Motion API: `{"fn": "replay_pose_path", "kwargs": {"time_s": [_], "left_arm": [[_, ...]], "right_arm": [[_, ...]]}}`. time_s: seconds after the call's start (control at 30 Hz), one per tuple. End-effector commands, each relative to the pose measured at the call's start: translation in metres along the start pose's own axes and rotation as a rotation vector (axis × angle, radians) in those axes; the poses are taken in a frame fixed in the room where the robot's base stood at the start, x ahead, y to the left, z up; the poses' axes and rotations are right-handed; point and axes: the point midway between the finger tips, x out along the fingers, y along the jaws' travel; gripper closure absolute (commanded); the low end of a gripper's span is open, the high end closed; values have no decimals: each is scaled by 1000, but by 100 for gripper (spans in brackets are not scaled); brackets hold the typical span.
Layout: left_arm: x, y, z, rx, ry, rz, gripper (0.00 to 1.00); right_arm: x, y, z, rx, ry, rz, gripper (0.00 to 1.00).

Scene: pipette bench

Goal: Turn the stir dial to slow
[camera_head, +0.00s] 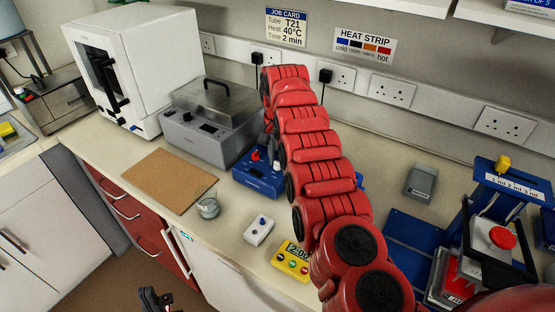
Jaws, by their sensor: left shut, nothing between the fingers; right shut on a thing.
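A small blue bench device (258,180) with a red knob (256,155) on top stands in front of the grey lidded bath. My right arm reaches over the bench and bends down to this device. My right gripper (275,152) is mostly hidden by its own arm at the device's right side. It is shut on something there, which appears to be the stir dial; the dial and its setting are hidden. My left gripper (157,300) is low at the bottom edge, in front of the bench, shut and empty.
A grey lidded bath (212,125), white oven (135,65), brown board (170,180), glass beaker (208,208), white box with a blue knob (259,230) and yellow timer (292,261) surround the device. The bench's front edge is near.

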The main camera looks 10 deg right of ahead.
Motion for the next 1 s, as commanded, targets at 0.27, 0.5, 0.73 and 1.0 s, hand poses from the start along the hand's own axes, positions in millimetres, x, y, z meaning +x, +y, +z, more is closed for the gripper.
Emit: {"fn": "replay_pose_path", "kwargs": {"time_s": [0.27,0.5,0.73,1.0], "left_arm": [[0,0,0,0,0,0,100],[0,0,0,0,0,0,100],[0,0,0,0,0,0,100],[0,0,0,0,0,0,100]], "right_arm": [[-1,0,-1,61,2,-2,100],[-1,0,-1,68,2,-2,100],[-1,0,-1,67,3,-2,61],[0,0,0,67,1,-1,38]]}}
